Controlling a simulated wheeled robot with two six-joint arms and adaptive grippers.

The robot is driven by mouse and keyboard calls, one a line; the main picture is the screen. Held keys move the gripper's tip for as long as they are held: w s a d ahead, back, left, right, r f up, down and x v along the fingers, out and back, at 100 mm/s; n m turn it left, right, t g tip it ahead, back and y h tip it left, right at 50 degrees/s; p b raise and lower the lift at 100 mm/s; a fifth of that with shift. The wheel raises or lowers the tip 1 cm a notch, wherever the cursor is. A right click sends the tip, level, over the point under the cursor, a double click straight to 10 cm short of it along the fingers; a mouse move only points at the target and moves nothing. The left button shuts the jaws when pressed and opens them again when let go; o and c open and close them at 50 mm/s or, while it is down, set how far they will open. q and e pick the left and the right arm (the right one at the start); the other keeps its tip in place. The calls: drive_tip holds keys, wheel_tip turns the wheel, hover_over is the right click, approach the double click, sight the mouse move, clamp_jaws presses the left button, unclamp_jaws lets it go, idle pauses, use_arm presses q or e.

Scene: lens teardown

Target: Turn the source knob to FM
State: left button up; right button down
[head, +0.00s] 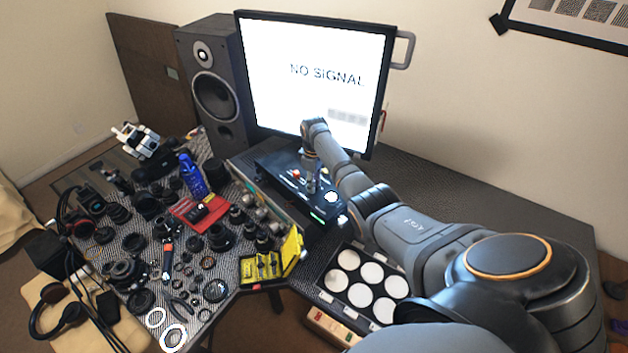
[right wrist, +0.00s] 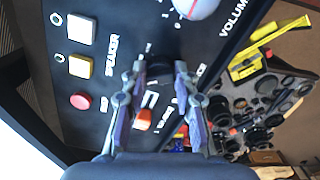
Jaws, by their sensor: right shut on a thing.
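The black control box (head: 272,170) stands on the table below the monitor. Its panel (right wrist: 110,20) fills much of the right wrist view. The source knob (right wrist: 159,66) is small and dark, with a partly covered label beside it. My right gripper (right wrist: 157,75) is shut on this knob, one finger on each side; it also shows in the head view (head: 312,183), reaching down onto the box. The fingers hide much of the knob and its markings, so I cannot tell its setting. My left gripper is in no view.
A white volume knob (right wrist: 196,6), an orange control (right wrist: 143,119), speaker buttons (right wrist: 81,29) and a red button (right wrist: 80,102) sit close by on the panel. The monitor (head: 315,80) reads NO SIGNAL. Lens parts and a yellow case (head: 262,266) crowd the table's left.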

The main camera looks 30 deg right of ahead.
drive_tip(key=shift+n, duration=0.7)
drive_tip(key=c, duration=1.1)
unclamp_jaws()
drive_tip(key=shift+o, duration=0.2)
drive_tip(key=shift+r, duration=0.3)
wheel_tip(320, 180, up, 12)
drive_tip(key=shift+f, duration=0.25)
drive_tip(key=shift+f, duration=0.15)
